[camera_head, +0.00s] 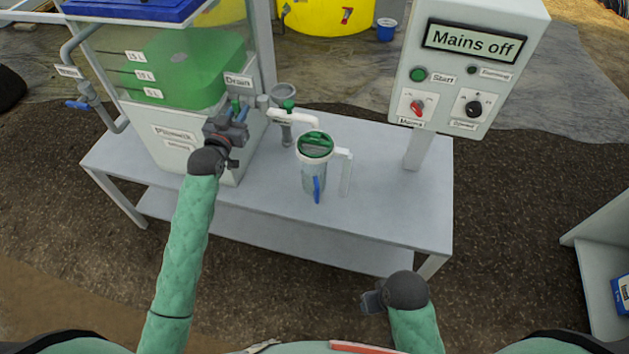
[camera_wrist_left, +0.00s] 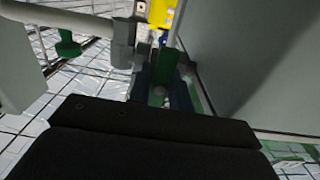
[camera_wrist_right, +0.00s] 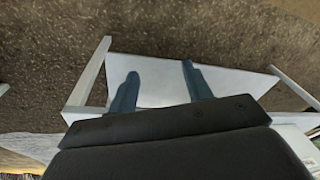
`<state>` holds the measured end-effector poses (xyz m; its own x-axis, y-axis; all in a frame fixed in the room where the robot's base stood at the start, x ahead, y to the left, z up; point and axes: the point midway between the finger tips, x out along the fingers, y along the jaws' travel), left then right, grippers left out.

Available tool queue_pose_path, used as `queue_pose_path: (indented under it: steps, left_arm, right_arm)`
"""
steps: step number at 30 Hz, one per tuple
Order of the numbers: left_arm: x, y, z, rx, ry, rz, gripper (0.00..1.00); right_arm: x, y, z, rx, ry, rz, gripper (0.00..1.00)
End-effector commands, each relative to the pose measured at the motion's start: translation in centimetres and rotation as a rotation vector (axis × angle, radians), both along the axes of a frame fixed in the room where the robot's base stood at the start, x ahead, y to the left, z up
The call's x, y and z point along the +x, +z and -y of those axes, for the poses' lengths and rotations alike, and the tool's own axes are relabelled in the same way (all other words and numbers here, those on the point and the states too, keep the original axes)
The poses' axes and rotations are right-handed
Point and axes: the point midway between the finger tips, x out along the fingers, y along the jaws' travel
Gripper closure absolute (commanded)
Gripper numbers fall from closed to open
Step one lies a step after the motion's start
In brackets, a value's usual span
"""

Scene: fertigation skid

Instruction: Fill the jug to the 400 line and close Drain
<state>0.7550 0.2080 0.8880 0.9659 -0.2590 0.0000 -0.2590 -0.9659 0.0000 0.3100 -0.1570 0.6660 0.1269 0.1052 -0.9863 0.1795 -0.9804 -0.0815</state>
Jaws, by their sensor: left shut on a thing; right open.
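The jug (camera_head: 308,180) stands upright on the bench under the end of a white spout (camera_head: 305,119). It has a green top, a white handle and a blue mark low on its front; I cannot read its level or lines. The Drain label (camera_head: 238,81) is on the green-filled tank. My left gripper (camera_head: 236,118) is at the Drain valve below that label, shut on its green handle (camera_wrist_left: 158,94), mostly hidden by the fingers. The handle's exact angle is unclear. My right gripper (camera_head: 372,301) is open and empty in front of the bench; its spread fingers (camera_wrist_right: 160,90) show in the right wrist view.
A control box (camera_head: 465,70) reading "Mains off" stands at the bench's back right. Another valve with a blue handle (camera_head: 78,105) hangs at the left. The bench's right part (camera_head: 400,205) is clear.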

Motion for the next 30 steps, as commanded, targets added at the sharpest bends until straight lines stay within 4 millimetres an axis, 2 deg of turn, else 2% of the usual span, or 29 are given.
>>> queue_pose_path:
  steps: [7,10,30]
  left_arm:
    - [0.0,0.1,0.0,-0.026,0.000,-0.007,1.00]
    - [0.0,0.2,0.0,-0.069,0.001,-0.020,1.00]
    - [0.0,0.2,0.0,-0.393,0.000,-0.106,1.00]
  right_arm:
    - [0.2,0.2,-0.1,0.002,-0.002,0.008,0.50]
    - [0.6,-2.6,0.3,-0.014,0.005,-0.006,0.50]
    - [1.2,-13.1,0.3,-0.025,0.004,-0.010,0.50]
